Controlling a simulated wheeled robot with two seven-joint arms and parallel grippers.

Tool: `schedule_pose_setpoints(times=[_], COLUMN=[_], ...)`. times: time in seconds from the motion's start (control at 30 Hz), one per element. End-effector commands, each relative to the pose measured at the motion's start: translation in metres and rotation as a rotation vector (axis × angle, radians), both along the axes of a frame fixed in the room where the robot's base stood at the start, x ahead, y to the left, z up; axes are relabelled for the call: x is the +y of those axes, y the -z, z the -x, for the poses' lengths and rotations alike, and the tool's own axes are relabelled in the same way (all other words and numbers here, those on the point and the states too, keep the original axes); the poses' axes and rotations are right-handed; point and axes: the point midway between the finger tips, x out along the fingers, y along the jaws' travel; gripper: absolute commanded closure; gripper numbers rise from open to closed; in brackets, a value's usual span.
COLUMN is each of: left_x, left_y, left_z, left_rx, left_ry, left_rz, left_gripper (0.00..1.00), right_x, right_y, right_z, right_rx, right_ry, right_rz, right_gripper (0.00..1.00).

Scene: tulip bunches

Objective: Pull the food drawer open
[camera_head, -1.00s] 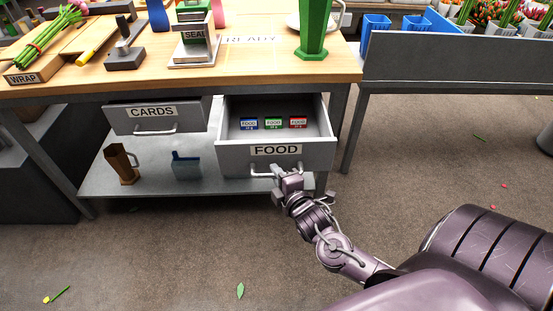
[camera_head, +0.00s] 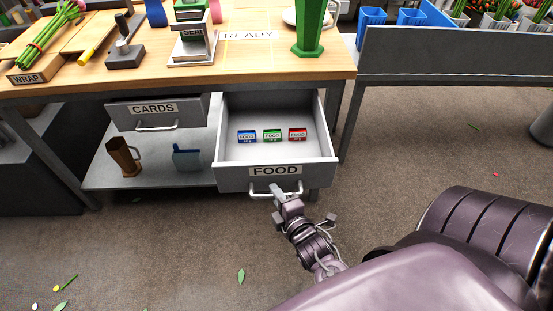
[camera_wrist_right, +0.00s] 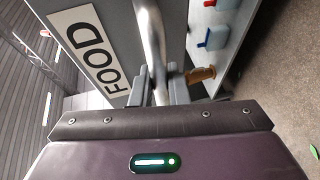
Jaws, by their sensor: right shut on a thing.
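The grey food drawer (camera_head: 230,179) stands well out from under the bench, its label reading FOOD. Inside it three small packets, blue (camera_head: 247,136), green (camera_head: 272,135) and red (camera_head: 297,134), stand in a row towards the back. My right gripper (camera_head: 279,190) is shut on the drawer's bar handle (camera_head: 292,189). In the right wrist view the handle (camera_wrist_right: 152,40) runs between the fingers (camera_wrist_right: 161,90), beside the FOOD label. My left gripper does not show.
The cards drawer (camera_head: 190,112) hangs to the left under the wooden bench top (camera_head: 250,68). A brown jug (camera_head: 122,157) and a blue container (camera_head: 187,159) stand on the lower shelf (camera_head: 150,180). The floor in front is mostly clear, with a few scattered leaves.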

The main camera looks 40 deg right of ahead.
Motion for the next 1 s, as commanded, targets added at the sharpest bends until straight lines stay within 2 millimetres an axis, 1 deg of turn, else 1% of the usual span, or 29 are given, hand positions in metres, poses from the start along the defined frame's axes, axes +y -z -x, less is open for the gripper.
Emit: schedule_pose_setpoints(times=[0.2,0.23,0.3,0.4,0.63,0.73,0.83,0.87,0.9,1.0], left_x=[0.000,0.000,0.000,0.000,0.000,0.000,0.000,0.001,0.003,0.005], left_y=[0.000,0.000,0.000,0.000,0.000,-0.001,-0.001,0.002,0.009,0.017], left_z=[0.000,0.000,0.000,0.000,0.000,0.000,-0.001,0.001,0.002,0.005], left_rx=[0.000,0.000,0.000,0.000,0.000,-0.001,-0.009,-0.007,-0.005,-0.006], left_ry=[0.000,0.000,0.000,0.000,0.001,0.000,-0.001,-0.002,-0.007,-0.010], left_rz=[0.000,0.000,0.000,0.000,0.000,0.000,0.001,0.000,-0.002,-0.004], left_gripper=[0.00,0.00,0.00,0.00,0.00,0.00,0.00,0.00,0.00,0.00], right_x=[0.000,0.000,0.000,0.000,0.000,0.001,0.003,0.004,0.004,0.007], right_y=[0.001,0.001,0.001,0.001,0.000,0.000,-0.003,-0.004,-0.005,-0.008], right_z=[0.000,0.000,0.000,0.000,0.000,0.004,0.017,0.022,0.029,0.046], right_rx=[0.002,0.002,0.002,0.001,0.001,0.002,0.004,0.005,0.005,0.006], right_ry=[0.001,0.001,0.001,0.001,0.000,0.000,-0.002,-0.001,0.000,-0.001], right_rz=[0.001,0.001,0.001,0.000,0.000,0.000,-0.001,-0.001,-0.001,-0.001], right_gripper=[1.00,0.84,0.75,0.64,0.64,0.64,0.64,0.64,0.64,0.64])
